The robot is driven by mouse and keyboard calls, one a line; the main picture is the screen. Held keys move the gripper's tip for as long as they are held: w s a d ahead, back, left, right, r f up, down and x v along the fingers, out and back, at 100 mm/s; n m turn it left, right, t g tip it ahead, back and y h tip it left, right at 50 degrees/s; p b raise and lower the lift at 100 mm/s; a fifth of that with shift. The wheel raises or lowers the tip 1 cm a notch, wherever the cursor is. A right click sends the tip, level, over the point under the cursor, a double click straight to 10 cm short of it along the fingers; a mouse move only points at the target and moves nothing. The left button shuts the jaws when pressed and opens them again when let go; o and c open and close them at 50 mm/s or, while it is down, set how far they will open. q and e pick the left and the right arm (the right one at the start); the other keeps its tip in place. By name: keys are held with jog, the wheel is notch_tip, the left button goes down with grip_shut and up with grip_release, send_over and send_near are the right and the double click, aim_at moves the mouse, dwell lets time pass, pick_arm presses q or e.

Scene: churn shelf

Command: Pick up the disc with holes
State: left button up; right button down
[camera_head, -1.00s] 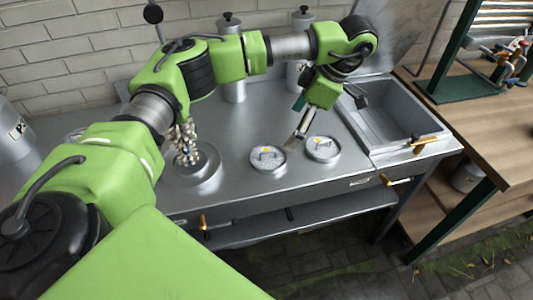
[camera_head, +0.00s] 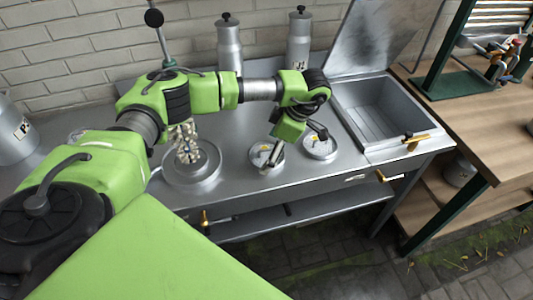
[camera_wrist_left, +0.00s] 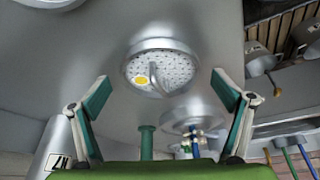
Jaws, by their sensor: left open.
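The disc with holes is a round metal disc full of small holes, with a bent handle and a yellow label, in the middle of the left wrist view (camera_wrist_left: 176,73). In the head view it appears to be the left of two small discs on the metal counter (camera_head: 259,150), partly hidden by my left gripper (camera_head: 274,158). My left gripper is open, its two fingers on either side of the disc in the wrist view (camera_wrist_left: 160,78). It holds nothing; whether it touches the disc is unclear. My right gripper is out of view.
A second disc (camera_head: 320,148) lies just right on the counter. A round base (camera_head: 193,172) with a cluttered metal post stands left. Metal cans (camera_head: 229,48) stand behind. A sink basin (camera_head: 372,108) is right, with a wooden bench (camera_head: 485,125) beyond. The counter's front middle is clear.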

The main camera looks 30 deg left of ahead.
pick_arm(q)
jog(key=c, duration=1.3)
